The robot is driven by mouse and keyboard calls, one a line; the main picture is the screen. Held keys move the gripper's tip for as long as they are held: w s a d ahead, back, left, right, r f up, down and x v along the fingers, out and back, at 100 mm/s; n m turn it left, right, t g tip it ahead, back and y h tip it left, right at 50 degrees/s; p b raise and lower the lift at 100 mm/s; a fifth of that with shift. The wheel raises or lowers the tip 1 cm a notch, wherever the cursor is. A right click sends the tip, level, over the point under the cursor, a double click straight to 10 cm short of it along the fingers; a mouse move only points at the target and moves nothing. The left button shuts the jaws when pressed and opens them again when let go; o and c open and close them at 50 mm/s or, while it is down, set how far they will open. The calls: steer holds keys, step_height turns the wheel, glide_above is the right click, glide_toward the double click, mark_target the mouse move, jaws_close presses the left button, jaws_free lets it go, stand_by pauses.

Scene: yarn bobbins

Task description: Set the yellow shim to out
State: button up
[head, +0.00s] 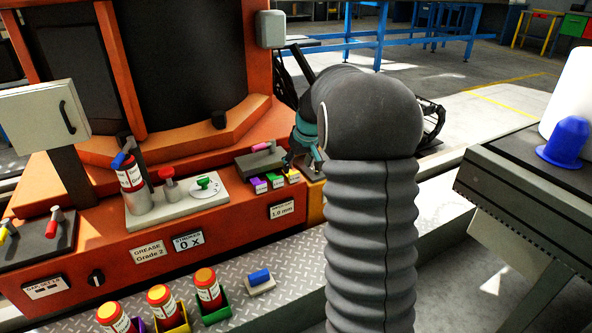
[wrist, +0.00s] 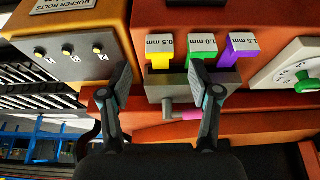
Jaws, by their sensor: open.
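The yellow shim (wrist: 160,60), marked 0.5 mm, sits in the grey holder (wrist: 168,88) beside the green shim (wrist: 195,53) and the purple shim (wrist: 229,58). In the head view the yellow shim (head: 292,176) is the rightmost of the three, close to my gripper. My gripper (wrist: 163,76) is open, with one finger left of the yellow shim and the other over the green shim's side in the wrist view. Nothing is held. In the head view my arm partly hides the gripper. I cannot tell how deep each shim sits.
A pink-handled lever (wrist: 190,114) sits by the holder. A "Buffer bolts" box (wrist: 75,45) with yellow buttons is at left in the wrist view. A plate with a green knob (head: 206,182) and bottle (head: 131,176) stands left of the holder. Several bottles line the front ledge.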

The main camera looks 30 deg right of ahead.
steer(key=shift+v, duration=1.8)
steer(key=shift+s, duration=0.1)
